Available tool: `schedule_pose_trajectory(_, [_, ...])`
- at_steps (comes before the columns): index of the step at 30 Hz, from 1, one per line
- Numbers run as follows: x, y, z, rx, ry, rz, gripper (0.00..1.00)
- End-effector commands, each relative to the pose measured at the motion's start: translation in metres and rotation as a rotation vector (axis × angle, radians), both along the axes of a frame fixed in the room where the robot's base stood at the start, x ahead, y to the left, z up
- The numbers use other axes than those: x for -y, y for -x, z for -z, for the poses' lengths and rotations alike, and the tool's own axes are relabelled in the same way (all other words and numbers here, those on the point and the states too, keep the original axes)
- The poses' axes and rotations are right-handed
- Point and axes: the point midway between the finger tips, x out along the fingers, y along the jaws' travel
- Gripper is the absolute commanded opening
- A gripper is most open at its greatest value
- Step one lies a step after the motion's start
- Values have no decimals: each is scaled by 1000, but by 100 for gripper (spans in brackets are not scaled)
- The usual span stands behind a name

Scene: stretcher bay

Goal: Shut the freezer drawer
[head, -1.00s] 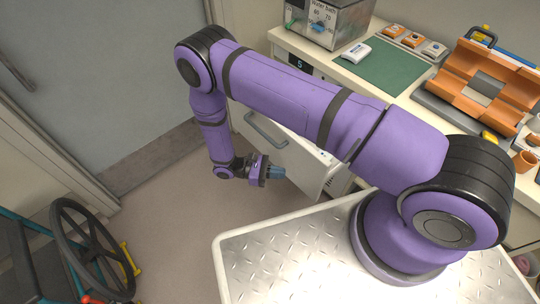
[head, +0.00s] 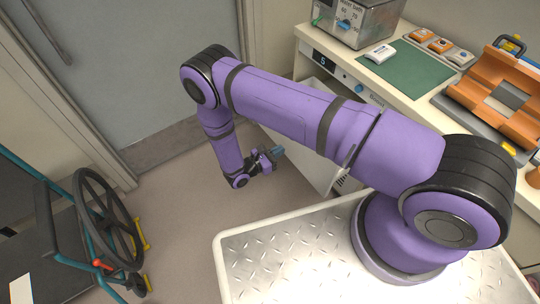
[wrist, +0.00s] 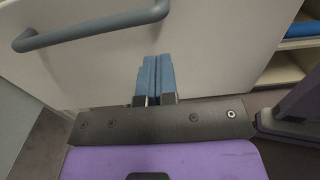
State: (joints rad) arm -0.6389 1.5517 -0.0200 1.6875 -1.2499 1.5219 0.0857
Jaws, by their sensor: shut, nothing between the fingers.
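The freezer drawer's pale front (head: 312,171) stands below the counter in the head view, partly hidden behind my purple arm. How far it is out is hard to tell there. In the wrist view the drawer front (wrist: 215,45) fills most of the picture, with a grey bar handle (wrist: 95,29) across its upper left. My gripper (head: 278,152) has blue fingers, pressed together and empty. In the wrist view the gripper (wrist: 157,60) points at the drawer front, below and right of the handle. I cannot tell whether the fingertips touch the front.
The counter holds a water bath (head: 358,22), a green mat (head: 408,72) and an orange rack (head: 500,90). A wheelchair (head: 95,225) stands at the left, near a grey door (head: 140,75). Floor (head: 190,215) lies clear between the wheelchair and the drawer. An open shelf (wrist: 285,68) shows at right.

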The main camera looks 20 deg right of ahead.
Motion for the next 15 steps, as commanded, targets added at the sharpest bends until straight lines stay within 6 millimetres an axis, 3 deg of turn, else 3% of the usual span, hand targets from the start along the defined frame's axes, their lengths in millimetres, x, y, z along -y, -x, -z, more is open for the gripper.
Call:
schedule_pose_trajectory(9, [52,-16,0,-1,-1,3,0])
schedule_pose_trajectory(15, [69,-22,0,1,-1,1,0])
